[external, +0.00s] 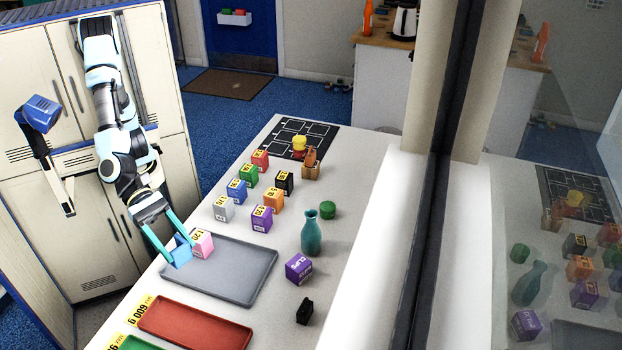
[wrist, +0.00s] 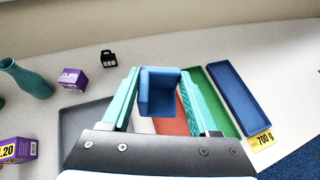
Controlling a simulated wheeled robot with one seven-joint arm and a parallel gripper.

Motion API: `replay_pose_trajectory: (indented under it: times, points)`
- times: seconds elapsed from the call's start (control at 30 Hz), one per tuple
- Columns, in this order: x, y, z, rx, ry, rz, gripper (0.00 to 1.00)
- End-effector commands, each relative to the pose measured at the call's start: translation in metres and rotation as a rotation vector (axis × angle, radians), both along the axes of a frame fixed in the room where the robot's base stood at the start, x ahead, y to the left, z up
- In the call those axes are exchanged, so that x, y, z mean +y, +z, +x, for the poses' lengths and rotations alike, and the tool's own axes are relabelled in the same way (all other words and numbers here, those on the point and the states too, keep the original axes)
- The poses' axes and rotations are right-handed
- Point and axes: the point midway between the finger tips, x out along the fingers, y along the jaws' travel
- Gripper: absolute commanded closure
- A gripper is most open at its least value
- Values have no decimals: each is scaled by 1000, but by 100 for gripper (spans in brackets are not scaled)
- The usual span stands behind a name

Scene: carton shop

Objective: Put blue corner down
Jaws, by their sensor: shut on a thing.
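The blue corner (wrist: 158,93) is an open, L-walled blue piece between the teal fingers of my gripper (wrist: 160,98) in the wrist view. My gripper (external: 180,243) is shut on it. In the external view the blue corner (external: 178,253) shows at the left end of the grey tray (external: 235,270), beside a pink box (external: 202,243). I cannot tell whether it touches the tray. The wrist view shows the grey tray (wrist: 80,122) partly hidden behind my gripper.
A red tray (external: 195,322) and a green tray (external: 140,343) lie nearer; a blue tray (wrist: 240,97) shows in the wrist view. A teal vase (external: 312,235), a purple box (external: 298,268) and a black item (external: 305,311) stand right. Several small boxes stand farther back.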

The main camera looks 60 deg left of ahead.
Motion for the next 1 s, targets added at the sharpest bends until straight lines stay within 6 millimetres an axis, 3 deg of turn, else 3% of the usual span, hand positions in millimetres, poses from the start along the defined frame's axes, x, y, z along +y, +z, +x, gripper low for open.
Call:
replay_pose_trajectory:
  times: [0.03,0.27,0.6,0.8,1.0]
  points:
    - [2,-17,24,-1,26,-5,90]
    - [19,-41,117,-1,102,-4,90]
    - [82,-74,243,-4,214,-7,90]
    - [133,-90,302,-7,273,-7,90]
    - [174,-98,336,-9,314,-4,90]
